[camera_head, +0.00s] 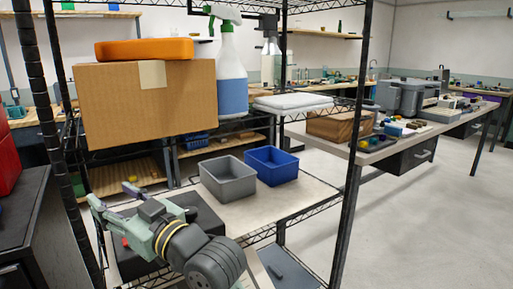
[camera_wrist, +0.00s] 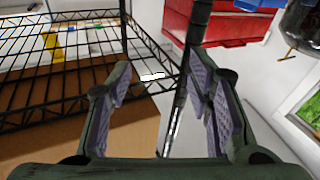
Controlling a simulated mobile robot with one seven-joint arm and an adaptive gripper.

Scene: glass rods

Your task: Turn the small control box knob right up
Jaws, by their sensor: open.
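My gripper (camera_head: 112,194) is at the lower left of the head view, its fingers spread apart and pointing up and left. In the wrist view my gripper (camera_wrist: 160,82) is open, with nothing between the ridged pads. A dark box (camera_head: 204,214) sits on the rack shelf, largely hidden behind my gripper and wrist. A small red part (camera_head: 125,242) shows beside the gripper there. I cannot tell for sure whether these are the control box and its knob. No knob is clear in the wrist view.
A grey bin (camera_head: 228,184) and a blue bin (camera_head: 277,165) stand on the shelf. A cardboard box (camera_head: 140,105) and a spray bottle (camera_head: 232,75) are above. A black rack post (camera_head: 350,150) rises at right. Red bins (camera_wrist: 208,22) show in the wrist view.

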